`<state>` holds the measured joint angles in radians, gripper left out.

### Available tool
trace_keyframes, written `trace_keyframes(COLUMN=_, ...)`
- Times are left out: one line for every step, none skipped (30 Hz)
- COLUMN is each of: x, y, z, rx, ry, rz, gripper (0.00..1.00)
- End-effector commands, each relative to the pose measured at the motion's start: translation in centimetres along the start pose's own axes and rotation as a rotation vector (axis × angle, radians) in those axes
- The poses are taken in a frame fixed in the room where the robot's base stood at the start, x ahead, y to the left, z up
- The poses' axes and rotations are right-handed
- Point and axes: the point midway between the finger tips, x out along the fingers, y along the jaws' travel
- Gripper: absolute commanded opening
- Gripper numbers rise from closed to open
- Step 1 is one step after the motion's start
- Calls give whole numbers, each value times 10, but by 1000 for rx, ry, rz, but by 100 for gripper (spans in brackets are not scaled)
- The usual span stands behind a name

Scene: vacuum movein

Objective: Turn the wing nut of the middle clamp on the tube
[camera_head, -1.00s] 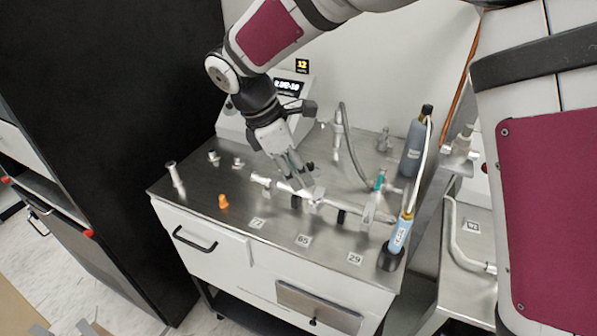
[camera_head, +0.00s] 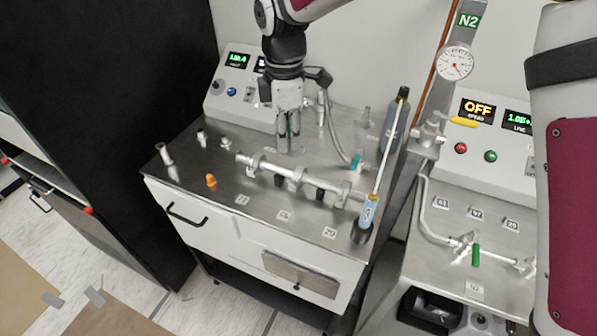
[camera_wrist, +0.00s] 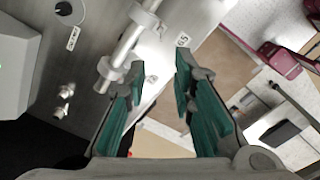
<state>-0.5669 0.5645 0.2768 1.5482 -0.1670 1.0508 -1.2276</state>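A metal tube (camera_head: 272,170) lies across the steel bench top, with several clamps along it. The middle clamp (camera_head: 296,178) is a silvery ring around the tube; its wing nut is too small to make out. My gripper (camera_head: 289,149) points down behind the tube, apart from it. In the wrist view my gripper (camera_wrist: 160,78) is open with nothing between its teal-padded fingers. The tube (camera_wrist: 130,40) and two clamps, one at the left finger (camera_wrist: 110,72), show there; I cannot tell which clamp is the middle one.
A display console (camera_head: 238,88) stands behind on the left. An orange cap (camera_head: 211,180) and small fittings are at left. A hose, a dark bottle (camera_head: 395,122) and a blue-labelled probe (camera_head: 367,212) are at right. The bench's front strip is fairly clear.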

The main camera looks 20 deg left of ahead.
Motion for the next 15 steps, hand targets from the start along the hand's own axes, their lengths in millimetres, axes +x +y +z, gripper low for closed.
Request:
trace_keyframes(x=9, y=-2, z=0, rx=0, ry=-2, rz=-5, gripper=23)
trace_keyframes(x=14, y=-2, z=0, rx=0, ry=-2, rz=-5, gripper=23)
trace_keyframes(x=22, y=-2, z=0, rx=1, ry=-2, rz=-6, gripper=23)
trace_keyframes(x=27, y=-2, z=0, rx=1, ry=-2, rz=-6, gripper=23)
trace_keyframes(x=33, y=-3, z=0, rx=0, ry=-2, rz=-6, gripper=23)
trace_keyframes(x=41, y=-3, z=0, rx=0, ry=-2, rz=-6, gripper=23)
trace_keyframes(x=47, y=-3, z=0, rx=0, ry=-2, rz=-6, gripper=23)
trace_keyframes(x=53, y=-3, z=0, rx=0, ry=-2, rz=-6, gripper=23)
trace_keyframes(x=61, y=-3, z=0, rx=1, ry=-3, rz=-6, gripper=23)
trace_keyframes(x=67, y=-3, z=0, rx=1, ry=-3, rz=-6, gripper=23)
trace_keyframes(x=73, y=-3, z=0, rx=0, ry=-3, rz=-6, gripper=23)
trace_keyframes(x=80, y=-3, z=0, rx=0, ry=-3, rz=-5, gripper=23)
trace_keyframes(x=85, y=-3, z=0, rx=0, ry=-3, rz=-5, gripper=23)
trace_keyframes(x=90, y=-3, z=0, rx=0, ry=-3, rz=-5, gripper=23)
trace_keyframes(x=96, y=-3, z=0, rx=1, ry=-3, rz=-4, gripper=23)
